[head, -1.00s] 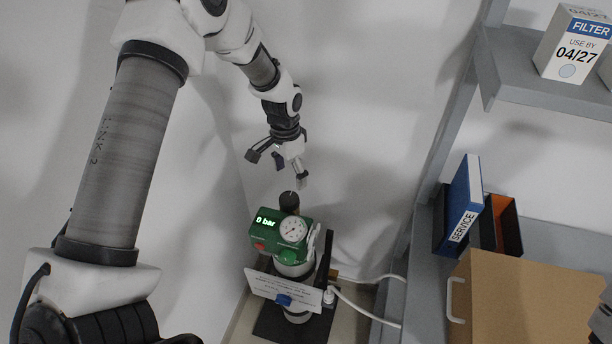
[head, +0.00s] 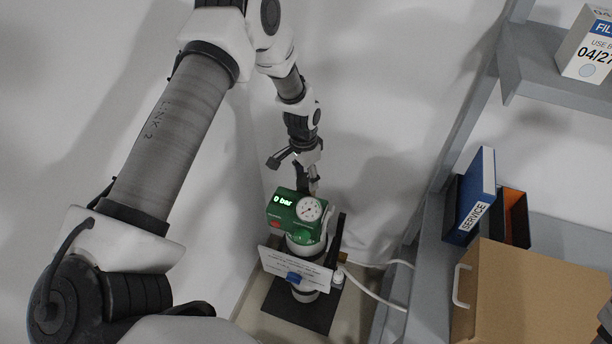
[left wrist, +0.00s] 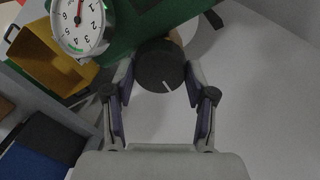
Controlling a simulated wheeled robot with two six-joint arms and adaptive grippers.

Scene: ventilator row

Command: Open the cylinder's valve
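The cylinder (head: 305,297) stands on a dark base at the bottom of the corner, with a green valve head (head: 283,208) on top. The head's display reads "0 bar", and a round white gauge (head: 309,209) is beside it. The gauge also shows in the left wrist view (left wrist: 80,24). The black valve knob (left wrist: 160,66) with a white mark lies between the fingertips of my left gripper (left wrist: 160,88). The fingers are apart, one on each side of the knob; I cannot tell whether they touch it. In the head view the gripper (head: 309,184) hides the knob. My right gripper is not in view.
A white card (head: 296,270) hangs on the cylinder's front. A white hose (head: 385,298) runs right towards a grey shelf (head: 428,270) holding a cardboard box (head: 530,295), a blue service binder (head: 478,195) and an orange-black bin (head: 515,217). Walls close in behind.

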